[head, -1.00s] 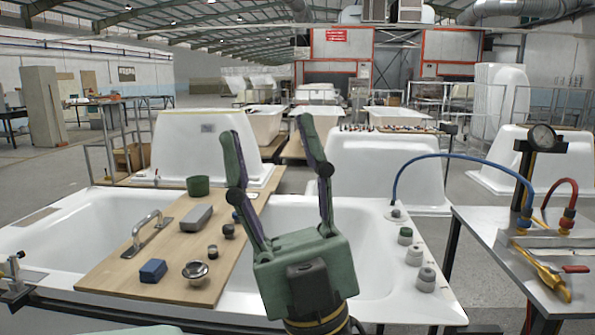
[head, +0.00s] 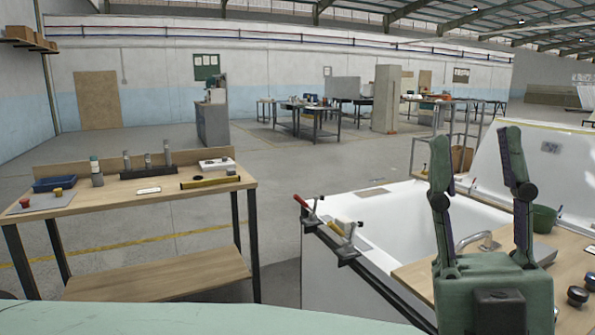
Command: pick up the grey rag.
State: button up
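I cannot make out a grey rag in the head view. My gripper (head: 478,160) is raised at the right, its two fingers spread apart with nothing between them. It stands in front of the white tub shell (head: 385,212) and the wooden board (head: 413,277) across it. A grey block (head: 544,251) lies on the board, partly behind a finger, and looks rigid rather than like cloth. A metal handle (head: 472,240) on the board is partly hidden by my gripper.
A wooden workbench (head: 150,207) at left holds a blue tray (head: 54,183), bottles (head: 97,172), a yellow bar (head: 210,182) and a white item (head: 216,164). Open floor (head: 275,205) lies between bench and tub.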

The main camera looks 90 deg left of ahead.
aim_at(229, 172)
jog(key=u, duration=3.1)
